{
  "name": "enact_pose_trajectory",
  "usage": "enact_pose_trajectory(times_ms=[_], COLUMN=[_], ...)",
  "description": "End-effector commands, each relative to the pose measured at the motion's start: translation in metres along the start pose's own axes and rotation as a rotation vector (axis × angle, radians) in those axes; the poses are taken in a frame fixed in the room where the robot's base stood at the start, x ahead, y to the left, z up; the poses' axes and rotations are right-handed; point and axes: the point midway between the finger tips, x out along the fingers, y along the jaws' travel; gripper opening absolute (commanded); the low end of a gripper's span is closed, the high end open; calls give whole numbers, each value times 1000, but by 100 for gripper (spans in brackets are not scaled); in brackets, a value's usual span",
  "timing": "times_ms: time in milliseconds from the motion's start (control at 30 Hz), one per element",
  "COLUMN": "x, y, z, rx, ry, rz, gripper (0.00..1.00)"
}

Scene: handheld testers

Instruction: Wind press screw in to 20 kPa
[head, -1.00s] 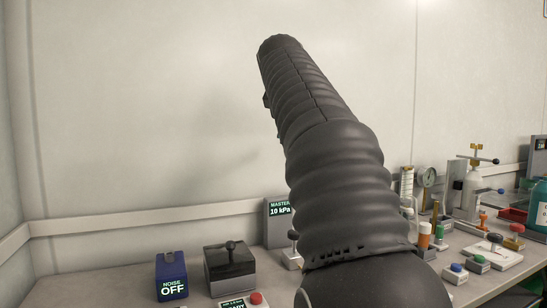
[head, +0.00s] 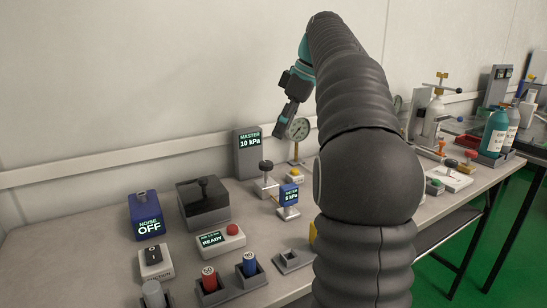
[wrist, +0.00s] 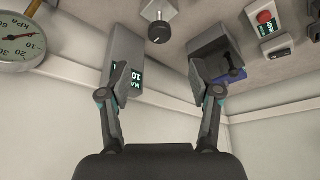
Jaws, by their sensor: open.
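The press screw (head: 265,178), a black round knob on a grey metal body, stands on the bench in front of the master display (head: 248,153), which reads 10 kPa. In the wrist view the knob (wrist: 160,32) shows at top centre, beyond the fingertips and apart from them. My gripper (head: 282,130) hangs in the air above and behind the knob in the head view. Its two fingers are spread and empty in the wrist view (wrist: 160,93). A round dial gauge (head: 299,129) stands just right of the display; it also shows in the wrist view (wrist: 20,40).
A blue NOISE OFF box (head: 147,215), a black joystick box (head: 204,200) and a READY box with a red button (head: 221,240) stand left. A small blue meter (head: 289,194) is right of the screw. Red (head: 210,280) and blue (head: 249,265) cylinders stand in front.

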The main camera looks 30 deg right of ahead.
Motion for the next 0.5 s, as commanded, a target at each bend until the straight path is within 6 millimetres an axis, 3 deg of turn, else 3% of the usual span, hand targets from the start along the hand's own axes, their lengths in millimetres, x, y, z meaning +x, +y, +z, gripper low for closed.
enact_pose_trajectory(times_ms=[300, 500], x=[60, 87], y=[-1, 0], z=[1, 0], rx=[-1, -1], ry=[-2, -2], rz=[-2, -1], gripper=[63, 63])
